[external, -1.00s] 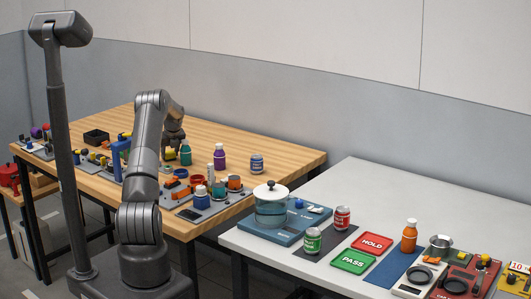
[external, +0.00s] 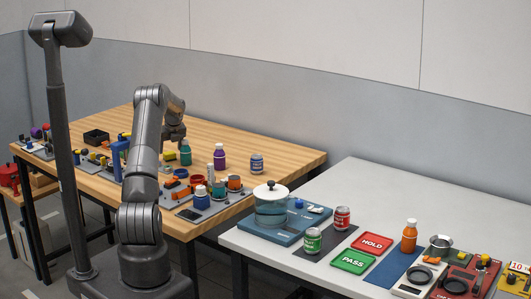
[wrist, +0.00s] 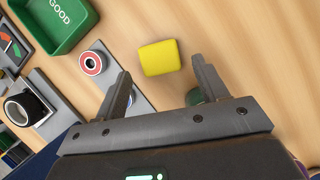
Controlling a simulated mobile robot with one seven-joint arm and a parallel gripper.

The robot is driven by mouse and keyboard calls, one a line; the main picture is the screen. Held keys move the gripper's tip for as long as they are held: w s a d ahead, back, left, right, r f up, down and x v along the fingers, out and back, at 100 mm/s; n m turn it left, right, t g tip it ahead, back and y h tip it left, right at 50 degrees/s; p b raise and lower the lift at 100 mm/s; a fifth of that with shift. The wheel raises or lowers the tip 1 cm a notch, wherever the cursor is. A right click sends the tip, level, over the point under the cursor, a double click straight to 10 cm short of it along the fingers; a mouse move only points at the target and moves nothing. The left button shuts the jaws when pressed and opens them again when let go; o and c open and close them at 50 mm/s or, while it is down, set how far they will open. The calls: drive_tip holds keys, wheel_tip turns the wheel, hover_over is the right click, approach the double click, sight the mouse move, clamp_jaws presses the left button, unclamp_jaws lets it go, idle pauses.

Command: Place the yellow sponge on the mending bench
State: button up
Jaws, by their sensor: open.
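The yellow sponge (wrist: 160,57) lies flat on the wooden tabletop in the wrist view, ahead of and between my fingertips. In the external view it appears as a small yellow patch (external: 170,156) below my gripper, partly beside the arm. My gripper (wrist: 161,66) is open and empty, with its two fingers spread wider than the sponge. In the external view my gripper (external: 175,133) hangs above the wooden table (external: 262,184). A white-topped table (external: 400,200) stands to the right. No label shows which one is the mending bench.
A green GOOD bin (wrist: 58,24) and a grey plate with a red-ringed part (wrist: 93,63) lie left of the sponge. A teal bottle (external: 185,153) and a purple bottle (external: 219,157) stand close by. The wooden table's back right is clear.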

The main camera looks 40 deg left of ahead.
drive_tip(key=s+d+r+n+t, duration=0.1)
drive_tip(key=s+d+r+n, duration=0.1)
drive_tip(key=d+r, duration=0.7)
drive_tip(key=s+d+r+n, duration=0.2)
drive_tip(key=d+r+n, duration=0.1)
drive_tip(key=d+r, duration=0.7)
drive_tip(key=s+d+r+n+t, duration=0.1)
drive_tip(key=s+d+r+n, duration=0.2)
drive_tip(key=d, duration=0.3)
drive_tip(key=s+d+r+n, duration=0.2)
drive_tip(key=s+d, duration=0.2)
drive_tip(key=d, duration=0.3)
drive_tip(key=s+d+f+n+t+h, duration=0.1)
drive_tip(key=s+d+f+n+h, duration=0.1)
drive_tip(key=s+d+n, duration=0.4)
drive_tip(key=s+d+f+n+h, duration=0.2)
drive_tip(key=s+d+n, duration=0.4)
drive_tip(key=s+d, duration=0.7)
drive_tip(key=s, duration=0.6)
drive_tip(key=shift+s+n+t, duration=0.15)
drive_tip(key=shift+n+t, duration=0.15)
drive_tip(key=shift+t, duration=0.1)
drive_tip(key=shift+d+r, duration=0.1)
